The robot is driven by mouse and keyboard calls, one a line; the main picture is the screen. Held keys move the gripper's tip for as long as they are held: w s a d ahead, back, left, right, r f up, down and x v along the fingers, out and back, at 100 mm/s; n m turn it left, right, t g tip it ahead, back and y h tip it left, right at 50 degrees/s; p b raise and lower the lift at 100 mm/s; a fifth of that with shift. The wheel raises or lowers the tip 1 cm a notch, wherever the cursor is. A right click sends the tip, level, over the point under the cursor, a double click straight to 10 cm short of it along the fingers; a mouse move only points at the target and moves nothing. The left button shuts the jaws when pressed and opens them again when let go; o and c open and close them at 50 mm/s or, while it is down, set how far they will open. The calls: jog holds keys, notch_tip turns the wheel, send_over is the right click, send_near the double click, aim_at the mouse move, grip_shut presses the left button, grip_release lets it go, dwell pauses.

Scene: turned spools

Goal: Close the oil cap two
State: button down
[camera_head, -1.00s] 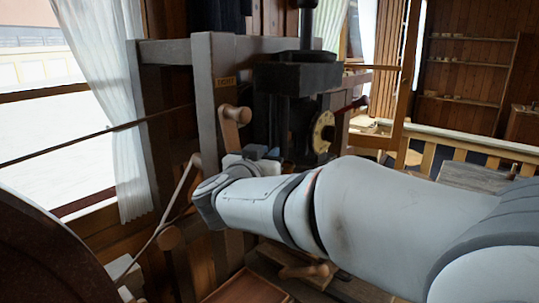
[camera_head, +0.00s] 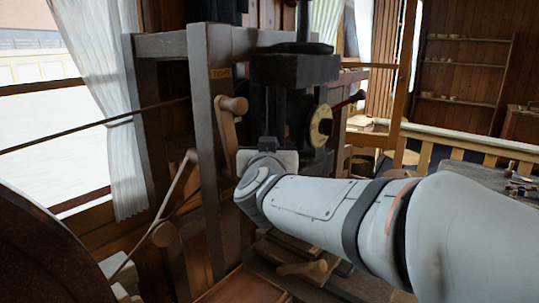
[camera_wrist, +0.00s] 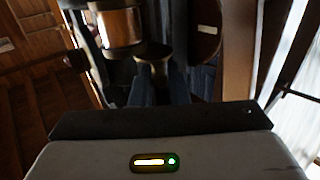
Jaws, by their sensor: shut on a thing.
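In the wrist view my gripper (camera_wrist: 155,84) has its two dark fingers close together, shut on a small brown rounded part (camera_wrist: 153,52). This part looks like an oil cap, but no number on it can be read. A copper-coloured cylinder (camera_wrist: 120,27) is just beyond it, to the left. In the head view my gripper's body (camera_head: 284,158) is at the front of the black machine (camera_head: 294,72), and my wrist hides the fingertips and the held part.
A wooden crank handle (camera_head: 229,118) on the grey post (camera_head: 205,130) is close to my wrist. A brass dial (camera_head: 320,126) is to the right. Another wooden handle (camera_head: 302,268) lies below my forearm. A large dark wheel (camera_head: 50,245) fills the lower left.

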jog(key=shift+d+n+y+b, duration=0.25)
jog(key=shift+n+y+b, duration=0.65)
jog(key=shift+y+b, duration=1)
jog(key=n+y+b, duration=0.1)
jog(key=b, duration=0.5)
jog(key=shift+d, duration=0.1)
jog(key=shift+r+b, duration=0.3)
jog(key=shift+r, duration=0.1)
jog(key=c, duration=1.5)
grip_release()
jog(key=shift+w+f, duration=0.15)
jog(key=shift+o, duration=0.2)
